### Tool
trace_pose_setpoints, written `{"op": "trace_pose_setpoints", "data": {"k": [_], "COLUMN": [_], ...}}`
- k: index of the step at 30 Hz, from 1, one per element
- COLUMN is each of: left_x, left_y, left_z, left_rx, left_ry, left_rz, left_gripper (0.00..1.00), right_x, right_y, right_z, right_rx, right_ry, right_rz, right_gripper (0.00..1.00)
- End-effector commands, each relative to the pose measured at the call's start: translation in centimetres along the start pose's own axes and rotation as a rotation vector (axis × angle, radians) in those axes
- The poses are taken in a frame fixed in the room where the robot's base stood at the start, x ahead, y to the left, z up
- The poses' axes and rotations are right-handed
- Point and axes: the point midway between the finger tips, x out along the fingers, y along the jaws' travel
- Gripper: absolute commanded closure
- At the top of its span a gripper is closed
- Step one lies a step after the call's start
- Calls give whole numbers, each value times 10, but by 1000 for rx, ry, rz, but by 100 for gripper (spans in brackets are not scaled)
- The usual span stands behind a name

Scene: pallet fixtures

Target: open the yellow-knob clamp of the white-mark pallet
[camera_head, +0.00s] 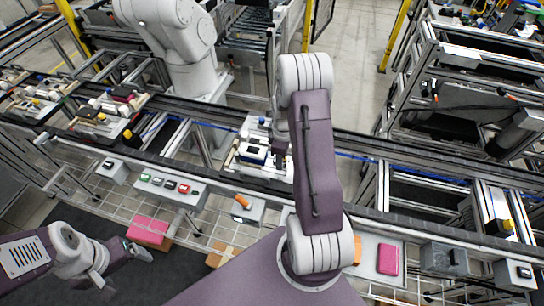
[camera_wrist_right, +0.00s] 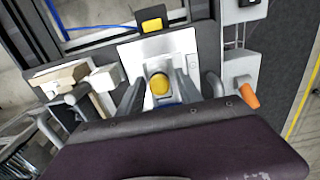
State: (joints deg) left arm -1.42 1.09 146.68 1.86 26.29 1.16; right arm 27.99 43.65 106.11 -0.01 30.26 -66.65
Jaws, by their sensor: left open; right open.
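In the right wrist view a round yellow knob (camera_wrist_right: 160,85) stands on a clamp with blue below it. The white plate of a pallet (camera_wrist_right: 150,49) lies behind it. My right gripper (camera_wrist_right: 158,92) is open, with one grey finger on each side of the knob; I cannot tell whether they touch it. In the head view the pallet (camera_head: 252,155) is on the conveyor, partly hidden by my right arm, which also hides most of the right gripper. My left gripper (camera_head: 138,252) is open and empty at the lower left, away from the pallet.
A yellow block (camera_wrist_right: 152,25) sits at the plate's far edge. Other pallets (camera_head: 105,122) sit on the conveyor at left. A button box (camera_head: 170,185) is in front.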

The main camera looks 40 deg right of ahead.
Motion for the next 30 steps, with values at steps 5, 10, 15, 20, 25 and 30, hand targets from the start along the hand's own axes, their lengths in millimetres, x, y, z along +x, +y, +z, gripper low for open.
{"op": "trace_pose_setpoints", "data": {"k": [5,10,15,20,25,30], "left_x": [-6,-21,-35,-48,-62,-69], "left_y": [0,0,1,1,1,1], "left_z": [-1,-2,-4,-5,-6,-7], "left_rx": [0,0,0,0,0,0], "left_ry": [0,0,0,0,0,0], "left_rz": [0,0,0,0,0,0], "left_gripper": [15,15,15,15,15,15], "right_x": [-6,-24,-41,-57,-73,-82], "right_y": [0,0,0,0,0,0], "right_z": [0,0,0,0,0,0], "right_rx": [0,0,0,0,0,0], "right_ry": [0,0,0,0,0,0], "right_rz": [1,0,0,0,1,0], "right_gripper": [58,58,58,58,58,58]}}
